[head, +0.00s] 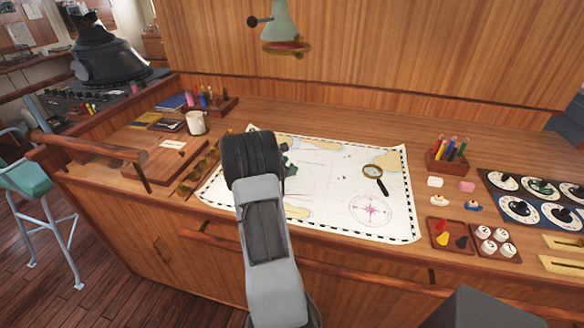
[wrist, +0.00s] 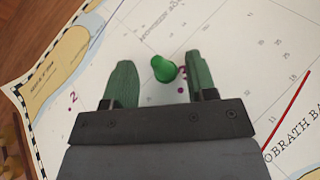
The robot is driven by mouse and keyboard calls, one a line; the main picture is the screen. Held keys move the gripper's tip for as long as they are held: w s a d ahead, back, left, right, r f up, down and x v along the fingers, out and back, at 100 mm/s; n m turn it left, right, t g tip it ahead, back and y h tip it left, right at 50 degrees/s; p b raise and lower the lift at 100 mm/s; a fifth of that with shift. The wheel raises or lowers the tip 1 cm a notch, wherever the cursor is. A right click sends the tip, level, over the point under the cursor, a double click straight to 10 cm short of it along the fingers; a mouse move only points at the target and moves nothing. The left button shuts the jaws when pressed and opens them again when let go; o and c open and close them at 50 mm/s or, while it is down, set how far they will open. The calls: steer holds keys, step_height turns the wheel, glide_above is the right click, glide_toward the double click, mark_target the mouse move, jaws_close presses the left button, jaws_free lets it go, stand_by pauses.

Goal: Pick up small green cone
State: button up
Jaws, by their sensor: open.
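The small green cone (wrist: 163,68) shows in the wrist view on the white chart (wrist: 235,60). It lies between the lines of my two green fingers, nearer the right one. My gripper (wrist: 163,78) is open and nothing is held in it. Whether a finger touches the cone cannot be told. In the head view my arm reaches over the left part of the chart (head: 330,222), and it hides the cone. A bit of a dark green finger (head: 291,164) shows there beside the arm.
A magnifying glass (head: 373,172) lies on the chart's right part. A mug (head: 196,123) and a wooden board (head: 165,163) are to the left. A pencil holder (head: 447,158), small trays (head: 451,250) and dial panels (head: 530,187) are to the right. The chart's middle is mostly clear.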

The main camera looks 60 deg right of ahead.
steer(key=shift+x, duration=1.35)
jaws_close()
steer(key=shift+r, duration=0.1)
steer(key=shift+r, duration=0.5)
step_height(320, 180, up, 2)
steer(key=shift+r, duration=0.15)
steer(key=s+a+r+b, duration=0.2)
steer(key=s+a+r, duration=0.7)
steer(key=s, duration=0.1)
steer(key=shift+a+r+b, duration=0.25)
steer(key=shift+r+b, duration=0.05)
steer(key=shift+b, duration=0.05)
